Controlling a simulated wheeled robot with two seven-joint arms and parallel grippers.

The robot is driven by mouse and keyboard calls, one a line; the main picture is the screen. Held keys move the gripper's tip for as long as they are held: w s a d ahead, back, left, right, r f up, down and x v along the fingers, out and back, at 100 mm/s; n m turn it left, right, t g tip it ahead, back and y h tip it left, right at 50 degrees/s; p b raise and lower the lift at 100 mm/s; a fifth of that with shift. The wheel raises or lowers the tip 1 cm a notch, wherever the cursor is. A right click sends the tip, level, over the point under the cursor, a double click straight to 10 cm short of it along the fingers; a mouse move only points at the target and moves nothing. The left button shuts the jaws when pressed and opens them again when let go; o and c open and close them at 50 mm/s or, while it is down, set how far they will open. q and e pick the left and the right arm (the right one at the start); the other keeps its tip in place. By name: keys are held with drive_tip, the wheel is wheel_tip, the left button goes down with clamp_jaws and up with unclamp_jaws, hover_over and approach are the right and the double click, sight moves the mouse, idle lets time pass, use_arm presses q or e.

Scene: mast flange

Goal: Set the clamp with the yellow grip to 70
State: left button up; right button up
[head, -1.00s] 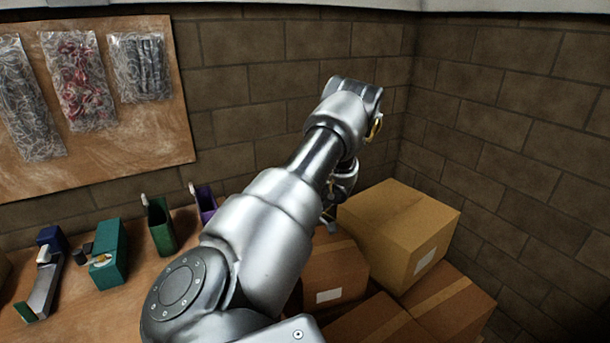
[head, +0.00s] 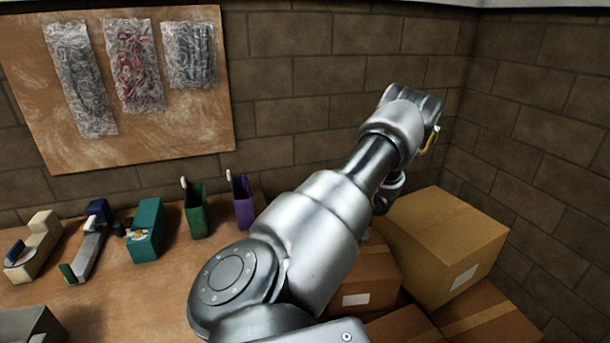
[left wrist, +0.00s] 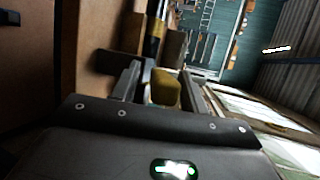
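In the left wrist view, a rounded yellow grip (left wrist: 165,88) lies between the two fingers of my left gripper (left wrist: 160,88). The right finger is close beside it. A dark part lies between the left finger and the grip, and whether the fingers press on it cannot be told. A dark post with a yellow band (left wrist: 153,38) stands just beyond. No scale or number is readable. In the head view, one of my silver arms reaches up and right. A small yellow part (head: 430,141) shows at its far end, and no fingertips are visible. My right gripper is not identifiable.
Cardboard boxes (head: 443,240) are stacked at the right, close behind the arm. A wooden bench (head: 125,290) carries tape dispensers (head: 36,246), a teal box (head: 148,230), a green holder (head: 196,211) and a purple holder (head: 242,202). A board (head: 165,140) with bags hangs on the brick wall.

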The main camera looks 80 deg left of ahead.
use_arm(q)
drive_tip(key=shift+r, duration=0.1)
use_arm(e)
drive_tip(key=shift+s, duration=0.1)
use_arm(q)
drive_tip(key=shift+r, duration=0.3)
wheel_tip(320, 180, up, 3)
drive_tip(key=shift+w+f+p, duration=0.1)
drive_tip(key=shift+p, duration=1.1)
drive_tip(key=s+d+r+b, duration=0.1)
drive_tip(key=s+d+r, duration=0.4)
drive_tip(key=d+r, duration=0.4)
drive_tip(key=d, duration=0.4)
drive_tip(key=shift+r, duration=0.25)
use_arm(e)
drive_tip(key=shift+r, duration=0.55)
use_arm(q)
drive_tip(key=shift+w, duration=0.1)
use_arm(e)
drive_tip(key=shift+a, duration=0.1)
